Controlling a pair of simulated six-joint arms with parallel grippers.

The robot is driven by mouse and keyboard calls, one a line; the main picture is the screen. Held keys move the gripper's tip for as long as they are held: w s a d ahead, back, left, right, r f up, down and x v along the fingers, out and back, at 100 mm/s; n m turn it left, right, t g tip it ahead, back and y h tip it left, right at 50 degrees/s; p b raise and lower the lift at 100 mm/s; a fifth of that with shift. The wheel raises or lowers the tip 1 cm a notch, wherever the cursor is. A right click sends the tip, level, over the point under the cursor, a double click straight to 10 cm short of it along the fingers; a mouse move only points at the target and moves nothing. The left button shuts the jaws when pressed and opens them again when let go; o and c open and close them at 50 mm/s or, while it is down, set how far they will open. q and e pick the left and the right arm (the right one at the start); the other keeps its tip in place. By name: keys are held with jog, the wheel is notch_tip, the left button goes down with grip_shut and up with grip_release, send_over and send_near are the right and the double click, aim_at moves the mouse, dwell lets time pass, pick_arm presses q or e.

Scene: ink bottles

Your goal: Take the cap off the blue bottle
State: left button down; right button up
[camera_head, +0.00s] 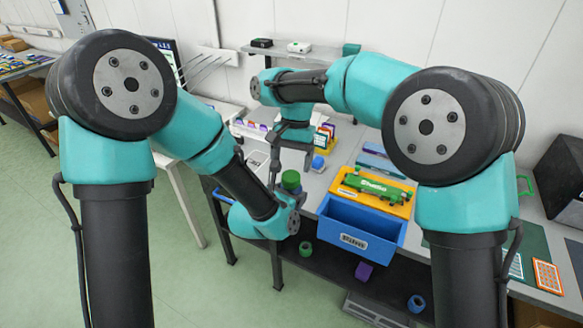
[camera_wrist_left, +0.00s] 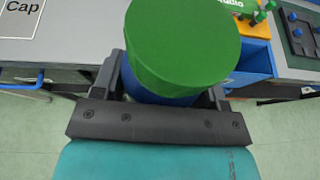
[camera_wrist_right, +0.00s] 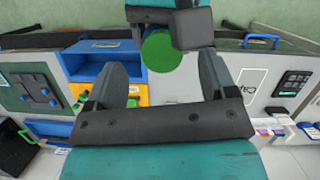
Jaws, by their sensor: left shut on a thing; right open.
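The blue bottle (camera_wrist_left: 160,97) stands in my left gripper (camera_wrist_left: 160,80) in the left wrist view, with a wide green cap (camera_wrist_left: 185,45) covering most of it. The green cap also shows in the head view (camera_head: 291,178) and the right wrist view (camera_wrist_right: 162,50). My left gripper is shut on the bottle's body below the cap. My right gripper (camera_head: 291,160) is open and points down above the cap. In the right wrist view its two fingers are spread, with the cap seen between and beyond their tips; they look apart from it.
A white area marked "Cap" (camera_wrist_left: 20,15) lies on the bench at the left wrist view's upper left. A blue open drawer or bin (camera_head: 358,220) and a yellow tray (camera_head: 385,205) with a green item are right of the bottle. A small blue-and-white object (camera_head: 318,163) stands behind.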

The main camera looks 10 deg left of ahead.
aim_at(291, 176)
jog(key=shift+r, duration=0.1)
jog(key=shift+o, duration=0.6)
jog(key=shift+w+d+r+m, duration=0.2)
jog(key=shift+d+r+m, duration=0.05)
jog(key=shift+r+m, duration=0.45)
notch_tip(291, 176, up, 6)
jog(key=w+d+m+t+y, duration=0.1)
jog(key=d+m+y, duration=0.1)
jog(key=m, duration=0.5)
jog(key=shift+w+d+f+m, duration=0.2)
jog(key=shift+d+m, duration=0.05)
jog(key=shift+m, duration=0.05)
jog(key=x, duration=1.2)
jog(key=shift+w+a, duration=0.1)
jog(key=shift+w, duration=0.1)
